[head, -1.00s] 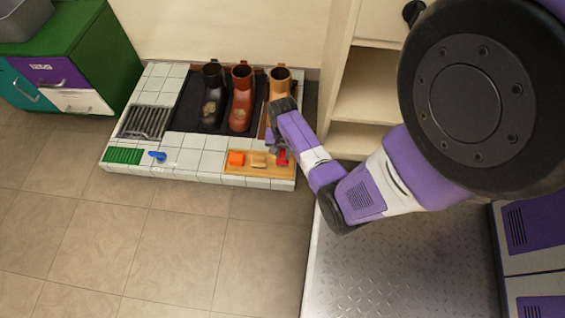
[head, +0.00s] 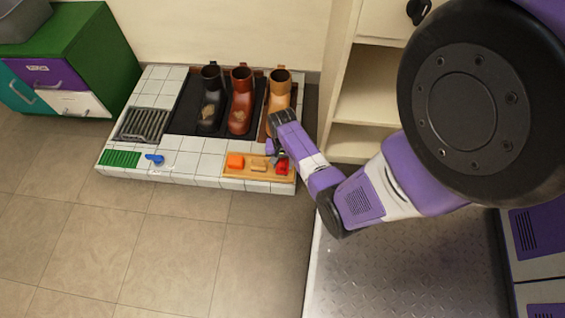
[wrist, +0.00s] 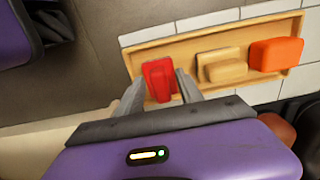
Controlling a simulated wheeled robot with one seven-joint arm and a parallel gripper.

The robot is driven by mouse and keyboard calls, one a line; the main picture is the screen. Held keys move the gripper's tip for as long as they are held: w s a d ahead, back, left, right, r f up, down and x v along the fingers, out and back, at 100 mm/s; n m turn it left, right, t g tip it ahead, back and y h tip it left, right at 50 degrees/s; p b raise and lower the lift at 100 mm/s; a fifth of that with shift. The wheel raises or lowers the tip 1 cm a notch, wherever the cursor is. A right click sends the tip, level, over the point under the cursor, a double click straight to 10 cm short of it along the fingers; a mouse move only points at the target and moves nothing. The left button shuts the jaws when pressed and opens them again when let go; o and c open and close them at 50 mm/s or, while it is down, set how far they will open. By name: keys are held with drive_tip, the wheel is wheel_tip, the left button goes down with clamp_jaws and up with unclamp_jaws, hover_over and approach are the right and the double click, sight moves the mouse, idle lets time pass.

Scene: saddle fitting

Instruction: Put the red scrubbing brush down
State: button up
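The red scrubbing brush (wrist: 160,80) is between the two fingers of my gripper (wrist: 162,88) in the wrist view. The fingers lie close along both its sides and look shut on it. It is at the left end of a shallow wooden tray (wrist: 225,33) in that view. In the head view the brush (head: 282,168) shows at the tray's (head: 240,177) right end, just below my gripper (head: 277,160). I cannot tell for certain whether its underside touches the tray.
A tan block (head: 259,164) and an orange block (head: 235,161) share the tray. Several boots stand behind, the tan boot (head: 279,90) closest to my arm. A blue item (head: 154,158), a green mat (head: 120,159) and a grate (head: 143,124) are left on the tiled platform (head: 192,160).

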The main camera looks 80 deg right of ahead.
sight(282, 163)
wheel_tip(282, 163, up, 12)
drive_tip(key=p, duration=0.7)
drive_tip(key=a+r+n+t+h, duration=0.2)
drive_tip(key=a+n+t, duration=0.15)
drive_tip(key=a, duration=0.55)
drive_tip(key=a+r+n+t+h, duration=0.2)
drive_tip(key=a+n, duration=0.3)
drive_tip(key=a, duration=0.4)
drive_tip(key=s+a+r+n+t+y, duration=0.1)
drive_tip(key=a+r+n+t, duration=0.2)
drive_tip(key=r, duration=0.7)
drive_tip(key=s+a+r+n+t+y, duration=0.1)
drive_tip(key=s+a+r+n+t, duration=0.1)
drive_tip(key=a+r, duration=0.4)
drive_tip(key=s+a+r+n+t+y, duration=0.2)
drive_tip(key=a+r+n+t, duration=0.1)
drive_tip(key=r, duration=1.1)
drive_tip(key=shift+s+a+r+n+t, duration=0.25)
drive_tip(key=shift+a+n+t, duration=0.1)
drive_tip(key=shift+a+t, duration=0.45)
